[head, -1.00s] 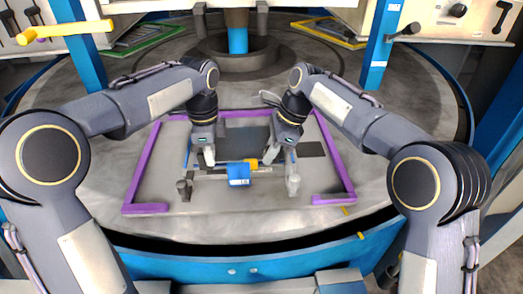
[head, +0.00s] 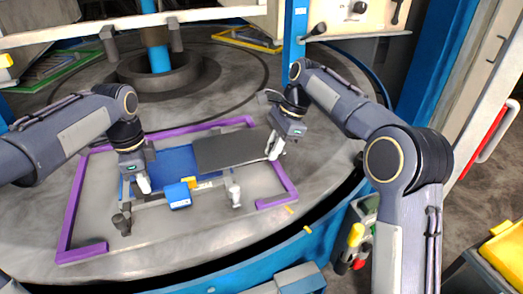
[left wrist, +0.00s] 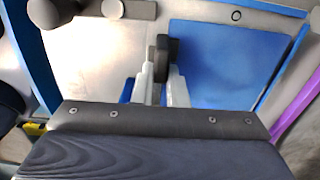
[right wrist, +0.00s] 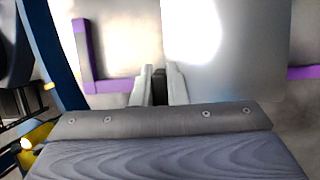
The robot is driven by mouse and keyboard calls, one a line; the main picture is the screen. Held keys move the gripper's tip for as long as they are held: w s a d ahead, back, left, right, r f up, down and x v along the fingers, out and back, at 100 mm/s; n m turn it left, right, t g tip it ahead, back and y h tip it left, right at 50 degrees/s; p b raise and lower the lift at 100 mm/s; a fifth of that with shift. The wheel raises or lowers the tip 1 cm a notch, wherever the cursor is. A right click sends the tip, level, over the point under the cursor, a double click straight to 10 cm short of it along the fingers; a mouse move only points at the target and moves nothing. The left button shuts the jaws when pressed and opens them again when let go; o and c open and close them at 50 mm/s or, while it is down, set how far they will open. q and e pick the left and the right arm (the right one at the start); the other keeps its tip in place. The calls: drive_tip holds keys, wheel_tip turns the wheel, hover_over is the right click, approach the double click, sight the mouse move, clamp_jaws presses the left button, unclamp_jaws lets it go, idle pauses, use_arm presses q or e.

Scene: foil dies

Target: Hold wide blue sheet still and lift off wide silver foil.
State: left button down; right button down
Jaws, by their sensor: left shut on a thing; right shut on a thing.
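The wide blue sheet (head: 172,163) lies flat inside a purple frame, its right part covered from the head view by the foil. It also shows in the left wrist view (left wrist: 225,62). My left gripper (head: 143,184) is shut at the sheet's left edge; its dark fingertips (left wrist: 167,48) meet at that edge. The wide silver foil (head: 233,152), dark grey from the head, is off to the right of the blue sheet and appears raised. My right gripper (head: 273,150) is shut on its right edge. The foil looks pale grey and shiny in the right wrist view (right wrist: 240,60).
A purple frame (head: 72,205) surrounds the work area on the round grey table (head: 150,245). A blue block (head: 178,196) with a yellow part sits at the front, between grey posts (head: 121,222). Green and yellow frames (head: 247,39) lie at the back.

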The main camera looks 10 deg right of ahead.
drive_tip(key=shift+r, duration=3.55)
use_arm(q)
drive_tip(key=c, duration=1.4)
unclamp_jaws()
drive_tip(key=shift+o, duration=0.2)
